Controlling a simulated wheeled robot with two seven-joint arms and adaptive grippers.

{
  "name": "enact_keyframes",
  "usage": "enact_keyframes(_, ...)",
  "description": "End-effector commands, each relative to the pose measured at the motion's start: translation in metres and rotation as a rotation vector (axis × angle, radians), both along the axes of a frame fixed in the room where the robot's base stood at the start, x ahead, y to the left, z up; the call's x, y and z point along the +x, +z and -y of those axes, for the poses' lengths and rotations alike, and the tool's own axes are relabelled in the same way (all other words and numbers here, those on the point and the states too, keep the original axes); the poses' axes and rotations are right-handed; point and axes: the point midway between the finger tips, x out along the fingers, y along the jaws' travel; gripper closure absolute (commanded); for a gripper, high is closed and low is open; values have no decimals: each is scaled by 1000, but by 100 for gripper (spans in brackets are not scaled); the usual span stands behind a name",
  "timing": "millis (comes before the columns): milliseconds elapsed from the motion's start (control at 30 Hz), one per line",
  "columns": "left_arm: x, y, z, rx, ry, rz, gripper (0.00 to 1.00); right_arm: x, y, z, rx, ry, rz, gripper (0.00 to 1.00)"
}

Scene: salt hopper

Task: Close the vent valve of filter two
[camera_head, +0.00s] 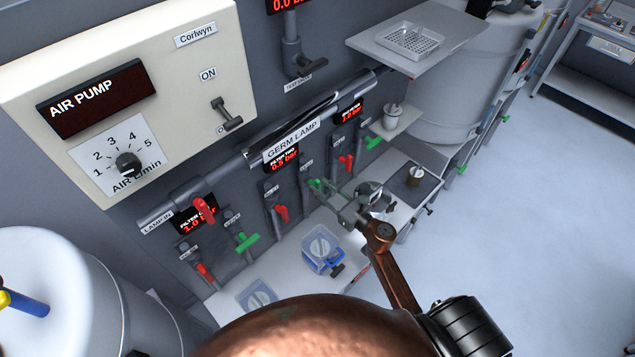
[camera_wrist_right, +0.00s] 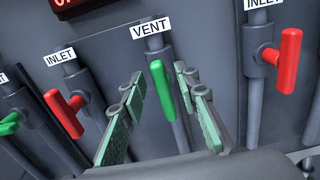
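The filter two display (camera_head: 284,160) reads 0.5 bar in the head view. The green vent valve handle (camera_head: 317,184) is just right of it, on a vertical pipe. In the right wrist view the green handle (camera_wrist_right: 162,90) hangs below the VENT label (camera_wrist_right: 152,27), roughly along its pipe. My right gripper (camera_head: 337,202) reaches in from the right. In the wrist view its fingers (camera_wrist_right: 161,88) are open, one on each side of the handle, with gaps showing. Whether the fingertips reach the handle's depth is unclear. My left gripper is not in view.
Red inlet handles (camera_wrist_right: 65,115) and (camera_wrist_right: 289,62) stand on either side. The filter one vent handle (camera_head: 246,242) lies left. A blue-framed container (camera_head: 322,250) sits on the white bench below. A shelf with a tray (camera_head: 408,40) is above right.

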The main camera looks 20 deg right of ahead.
Motion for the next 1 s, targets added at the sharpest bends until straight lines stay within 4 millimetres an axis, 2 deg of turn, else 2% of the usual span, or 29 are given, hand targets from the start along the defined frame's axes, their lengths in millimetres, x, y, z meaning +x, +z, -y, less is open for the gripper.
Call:
enact_keyframes(200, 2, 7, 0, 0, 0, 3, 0, 19, 1, -6, 1, -1, 0, 71)
enact_keyframes(500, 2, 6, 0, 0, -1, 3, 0, 21, -1, -7, 2, -1, -2, 71)
enact_keyframes(900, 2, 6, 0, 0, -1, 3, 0, 21, -1, -7, 2, -1, -2, 99)
enact_keyframes(1000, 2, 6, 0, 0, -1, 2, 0, 21, -1, -7, 2, -1, -2, 100)
